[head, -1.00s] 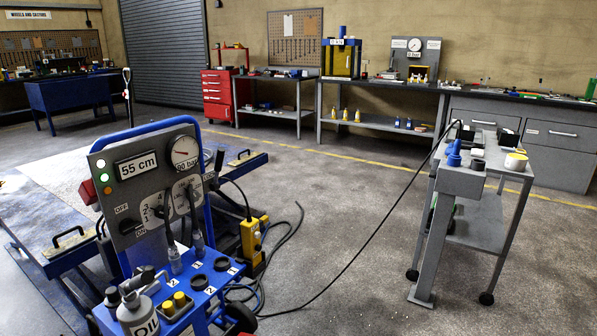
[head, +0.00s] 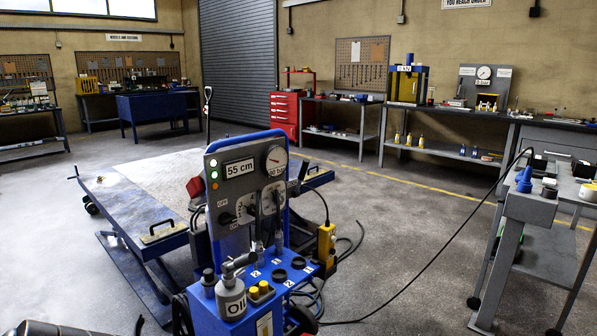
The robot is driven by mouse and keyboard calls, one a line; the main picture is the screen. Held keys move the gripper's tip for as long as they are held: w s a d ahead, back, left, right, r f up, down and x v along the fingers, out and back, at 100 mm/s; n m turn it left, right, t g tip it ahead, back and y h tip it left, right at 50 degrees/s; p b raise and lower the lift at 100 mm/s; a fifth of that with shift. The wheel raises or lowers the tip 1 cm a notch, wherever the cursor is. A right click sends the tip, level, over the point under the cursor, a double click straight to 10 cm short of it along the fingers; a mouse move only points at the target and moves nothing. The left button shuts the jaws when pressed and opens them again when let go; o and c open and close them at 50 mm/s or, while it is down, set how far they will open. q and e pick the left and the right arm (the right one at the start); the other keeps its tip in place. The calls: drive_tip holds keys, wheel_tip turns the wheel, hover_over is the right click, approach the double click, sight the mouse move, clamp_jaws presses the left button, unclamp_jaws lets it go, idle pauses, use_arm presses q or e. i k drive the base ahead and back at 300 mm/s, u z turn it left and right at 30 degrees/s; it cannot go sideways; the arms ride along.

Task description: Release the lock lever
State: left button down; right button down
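The grey control panel (head: 246,185) stands upright on a blue cart (head: 262,300). It carries a "55 cm" display, a round gauge and a switch marked OFF and ON. Two dark levers (head: 265,210) rise in front of its lower half. A small red part (head: 194,187) shows at the panel's left edge. A blue lift platform (head: 130,205) lies behind and to the left. I cannot tell which part is the lock lever.
An oil bottle (head: 231,298) stands on the cart's front left. A yellow box (head: 326,243) hangs at its right, with cables on the floor. A grey trolley (head: 530,207) stands at the right, joined by a black cable. The floor between is otherwise clear.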

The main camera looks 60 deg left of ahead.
sight(302, 176)
drive_tip(key=u, duration=0.2)
drive_tip(key=i, duration=1.7)
drive_tip(key=u, duration=1.25)
drive_tip(key=i, duration=1.3)
drive_tip(key=u, duration=1.4)
